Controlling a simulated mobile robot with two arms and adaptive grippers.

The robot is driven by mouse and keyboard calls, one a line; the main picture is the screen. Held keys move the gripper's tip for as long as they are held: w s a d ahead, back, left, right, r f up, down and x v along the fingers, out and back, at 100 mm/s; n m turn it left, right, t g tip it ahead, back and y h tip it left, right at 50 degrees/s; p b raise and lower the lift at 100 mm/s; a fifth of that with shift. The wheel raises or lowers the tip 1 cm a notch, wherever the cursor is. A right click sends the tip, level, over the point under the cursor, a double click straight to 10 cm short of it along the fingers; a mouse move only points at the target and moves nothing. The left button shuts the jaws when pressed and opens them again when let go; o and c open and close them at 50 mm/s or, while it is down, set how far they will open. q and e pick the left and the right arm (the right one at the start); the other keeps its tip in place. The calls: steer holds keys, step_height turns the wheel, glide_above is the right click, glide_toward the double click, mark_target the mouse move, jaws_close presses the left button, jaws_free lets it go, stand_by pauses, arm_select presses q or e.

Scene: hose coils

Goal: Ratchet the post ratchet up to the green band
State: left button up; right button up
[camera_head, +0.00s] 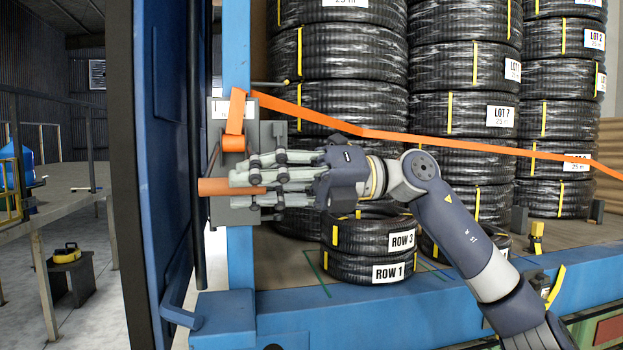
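The post ratchet is a grey housing (268,130) on the blue post at the left of the load. An orange strap runs into it, and a bar-like orange handle (212,187) points left from it. My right gripper (250,178) reaches in from the right, in front of the ratchet. Its fingers point left and overlap the handle, whose orange shows left of them and between them. Whether they are closed on it, I cannot tell. A white label (221,108) sits at the housing's upper left, its writing unreadable. I cannot make out a green band. My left gripper is out of view.
The orange strap (430,138) crosses tall stacks of black wrapped hose coils (345,55). Two low coils labelled ROW 3 and ROW 1 (360,268) stand near the blue deck edge (380,310). A dark blue door (168,120) stands left of the post.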

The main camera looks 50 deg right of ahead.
steer(key=v, duration=0.9)
steer(key=shift+s+r, duration=0.15)
steer(key=shift+s, duration=0.05)
steer(key=shift+w, duration=0.15)
